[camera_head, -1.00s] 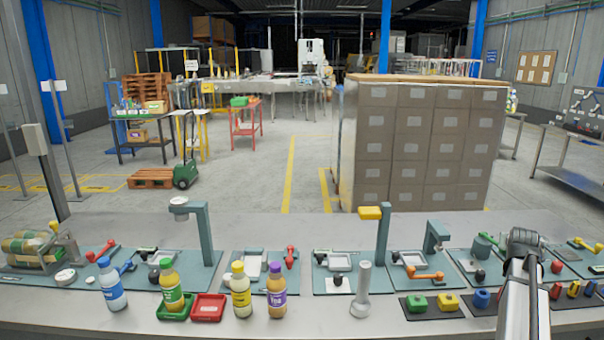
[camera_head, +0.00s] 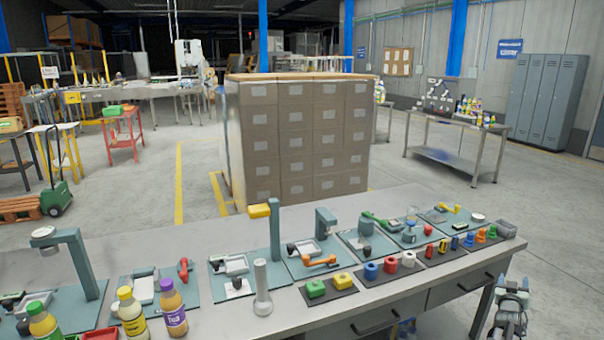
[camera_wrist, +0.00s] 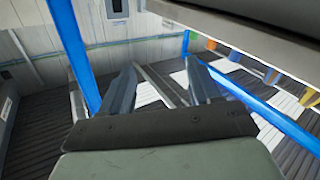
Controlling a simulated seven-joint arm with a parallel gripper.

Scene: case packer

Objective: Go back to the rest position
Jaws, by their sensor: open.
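My gripper (camera_wrist: 161,65) shows in the wrist view with its two grey fingers spread apart. Nothing is between them. Behind the fingers are blue posts (camera_wrist: 70,45) and a pale panelled wall (camera_wrist: 35,40). In the head view, a grey part of my arm shows at the lower right, beyond the right end of the workbench (camera_head: 390,312). It is clear of the things on the bench top. I cannot make out the fingers clearly there.
Bottles (camera_head: 173,315) stand at the bench's left. Teal fixture boards and coloured blocks (camera_head: 343,281) fill the rest. A carton stack (camera_head: 300,140) stands behind. A steel table (camera_head: 455,145) is farther right. The floor right of the bench looks open.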

